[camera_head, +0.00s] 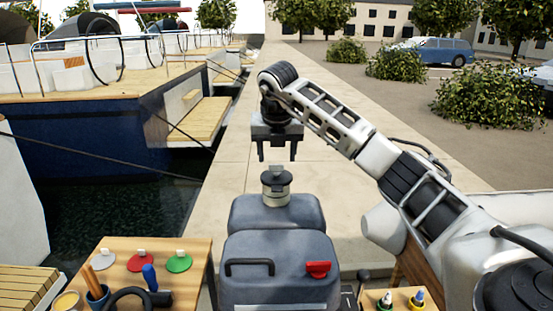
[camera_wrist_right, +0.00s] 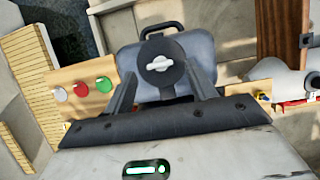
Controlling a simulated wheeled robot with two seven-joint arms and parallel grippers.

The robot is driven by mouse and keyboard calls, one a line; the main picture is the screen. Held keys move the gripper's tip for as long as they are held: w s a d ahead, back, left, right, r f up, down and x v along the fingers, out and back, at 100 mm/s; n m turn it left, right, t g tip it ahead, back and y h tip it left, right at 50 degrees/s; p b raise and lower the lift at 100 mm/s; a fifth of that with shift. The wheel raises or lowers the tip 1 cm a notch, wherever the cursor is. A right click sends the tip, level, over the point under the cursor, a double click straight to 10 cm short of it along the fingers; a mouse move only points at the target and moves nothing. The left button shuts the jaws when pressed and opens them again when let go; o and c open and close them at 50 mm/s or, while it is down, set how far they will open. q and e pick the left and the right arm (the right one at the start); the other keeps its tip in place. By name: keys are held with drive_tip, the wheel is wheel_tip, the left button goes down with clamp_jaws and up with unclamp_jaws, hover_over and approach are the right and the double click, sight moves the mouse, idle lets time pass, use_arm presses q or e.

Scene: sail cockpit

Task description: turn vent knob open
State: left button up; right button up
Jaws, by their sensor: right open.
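A round dark knob with a pale raised grip bar (camera_head: 276,183) stands on top of a grey-blue tank (camera_head: 275,250) in the head view. In the right wrist view the knob (camera_wrist_right: 160,64) faces the camera, its pale bar lying roughly crosswise. My right gripper (camera_head: 277,155) points down above the knob, apart from it, open and empty. In the wrist view its two fingers appear on either side of the knob's lower part. My left gripper is not in view.
A red handle (camera_head: 317,268) and a black carry handle (camera_head: 249,267) are on the tank's near part. A wooden board (camera_head: 195,262) at left holds white, red and green discs and tools. Small bottles (camera_head: 387,300) stand at right. Open water lies left of the quay.

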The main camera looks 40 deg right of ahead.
sight(277, 172)
drive_tip(key=shift+x, duration=1.5)
drive_tip(key=c, duration=1)
